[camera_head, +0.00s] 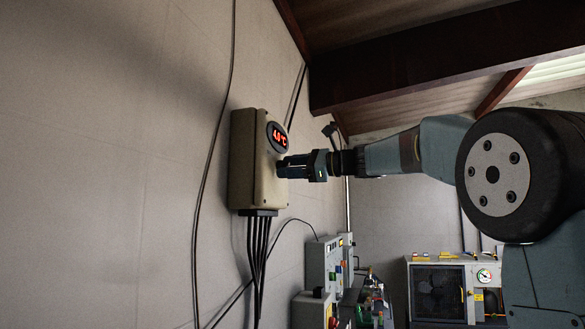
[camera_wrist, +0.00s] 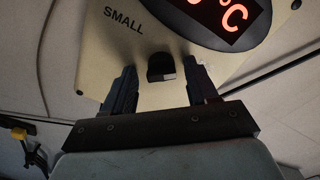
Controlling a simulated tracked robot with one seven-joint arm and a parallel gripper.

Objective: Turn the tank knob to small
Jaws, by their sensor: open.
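The tank control box (camera_head: 246,160) is a beige box on the wall with a red lit display (camera_head: 278,137). In the wrist view its face (camera_wrist: 100,55) shows the word SMALL (camera_wrist: 123,20) at the upper left, and part of the red display (camera_wrist: 228,18) at the top right. The small black knob (camera_wrist: 161,67) sits on the face below these. My gripper (camera_head: 287,167) is at the front of the box; in the wrist view its open fingers (camera_wrist: 160,88) stand one on each side of the knob, with gaps visible. The knob is hidden in the head view.
Black cables (camera_head: 258,240) hang from the box's underside. Grey electrical boxes (camera_head: 325,262) with buttons are on the wall below and farther back. A machine with a gauge (camera_head: 437,290) stands at the lower right. The wall left of the box is mostly bare.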

